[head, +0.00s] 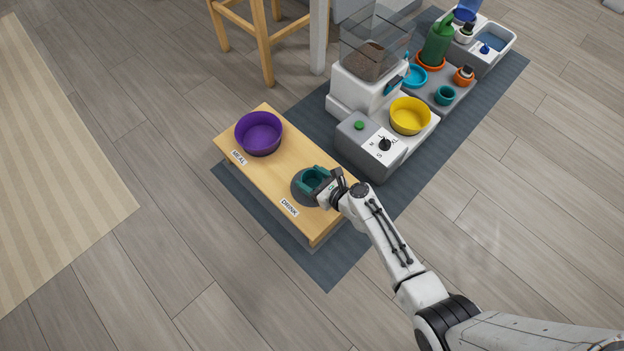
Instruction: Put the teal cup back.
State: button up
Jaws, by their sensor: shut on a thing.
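My gripper (330,184) is over the DRINK end of the low wooden stand (277,178). It is shut on a dark teal cup (314,178), whose far parts show past the jaws. The cup is over a dark grey bowl (299,190); its exact tilt and whether it touches the bowl cannot be told. The jaws hide part of both. A small round teal vessel (445,95) stands on the grey tray (425,92) at the upper right, apart from my gripper.
A purple bowl (259,133) stands at the MEAL end. A food dispenser (368,85) with a yellow bowl (410,115) stands right of the stand.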

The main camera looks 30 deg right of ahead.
jog(key=shift+f, duration=0.1)
jog(key=o, duration=1.2)
jog(key=shift+c, duration=0.2)
jog(key=shift+s+r, duration=0.1)
jog(key=shift+r, duration=0.2)
jog(key=p+v, duration=0.5)
jog(key=v, duration=0.5)
jog(key=shift+s+r, duration=0.15)
jog(key=shift+s, duration=0.05)
jog(key=shift+s+d+r+p, duration=0.15)
jog(key=shift+s+d+p, duration=0.15)
jog(key=shift+s, duration=0.35)
